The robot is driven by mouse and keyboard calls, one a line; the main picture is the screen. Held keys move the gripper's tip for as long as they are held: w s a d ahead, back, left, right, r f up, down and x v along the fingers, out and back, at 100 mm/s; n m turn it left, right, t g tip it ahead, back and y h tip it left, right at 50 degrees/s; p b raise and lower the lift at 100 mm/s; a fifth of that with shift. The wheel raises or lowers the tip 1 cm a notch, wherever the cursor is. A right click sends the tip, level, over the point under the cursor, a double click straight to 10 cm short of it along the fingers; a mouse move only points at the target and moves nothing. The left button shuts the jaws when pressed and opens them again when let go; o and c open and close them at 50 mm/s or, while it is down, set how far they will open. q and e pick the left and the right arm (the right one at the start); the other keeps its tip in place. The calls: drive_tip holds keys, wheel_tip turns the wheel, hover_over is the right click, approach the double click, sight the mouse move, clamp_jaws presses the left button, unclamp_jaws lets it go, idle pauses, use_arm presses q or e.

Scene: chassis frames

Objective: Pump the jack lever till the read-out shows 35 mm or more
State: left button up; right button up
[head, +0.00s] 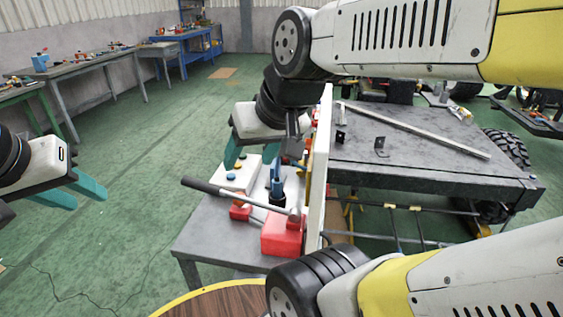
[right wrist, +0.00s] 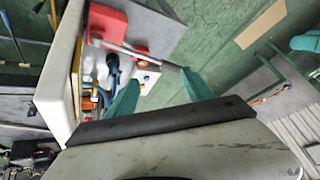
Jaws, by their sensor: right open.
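The jack lever (head: 232,195) has a dark grip at its left end and a silver bar running right to a red block (head: 282,238). It lies low and nearly level above a small grey table. In the right wrist view the lever (right wrist: 128,51) also shows, with its dark end near the fingertips. My right gripper (head: 250,160) is open, above and behind the lever; I cannot tell whether it touches it. My left gripper (head: 88,198) is open and empty at the far left, away from the lever. The read-out's figures are not visible in either view.
A tall white panel (head: 318,170) stands edge-on right of the lever. A white box with coloured buttons (head: 236,176) lies behind the lever. Open green floor (head: 140,230) lies left of the small table (head: 210,235).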

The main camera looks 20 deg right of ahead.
drive_tip(key=shift+c, duration=0.4)
drive_tip(key=shift+w, duration=0.15)
drive_tip(key=c, duration=1.1)
drive_tip(key=shift+w+r, duration=0.2)
drive_tip(key=shift+w, duration=0.1)
clamp_jaws()
drive_tip(key=w+a+f+m+g, duration=0.1)
drive_tip(key=w+m+g, duration=0.2)
drive_tip(key=w, duration=0.7)
drive_tip(key=w+a+f+m+g+y, duration=0.1)
drive_tip(key=w+a+m+g, duration=0.1)
drive_tip(key=w, duration=0.9)
drive_tip(key=shift+a+m+g, duration=0.25)
drive_tip(key=shift+m+g, duration=0.55)
drive_tip(key=shift+m, duration=0.3)
drive_tip(key=shift+f, duration=0.1)
